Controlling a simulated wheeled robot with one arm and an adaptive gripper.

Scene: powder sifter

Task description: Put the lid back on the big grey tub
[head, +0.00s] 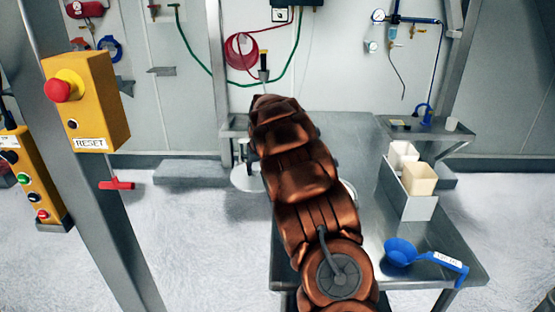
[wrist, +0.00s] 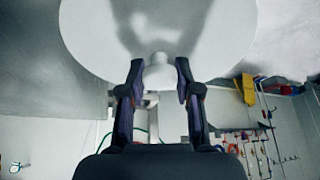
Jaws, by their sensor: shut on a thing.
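The lid (wrist: 160,25) is a pale round disc with a knob, filling the top of the wrist view. My gripper (wrist: 159,70) has its two dark fingers on either side of the knob and is shut on it. A pale rounded edge, apparently the lid (head: 247,179), shows left of my arm. A pale upright shape shows between and beyond the fingers in the wrist view; I cannot tell whether it is the tub. The tub is not clearly visible in the head view.
A steel table (head: 430,240) stands at the right, with a grey holder (head: 416,207) of cream containers and a blue scoop (head: 400,252) on it. A small shelf (head: 440,132) is behind. A post with a yellow RESET box (head: 88,100) stands at the left.

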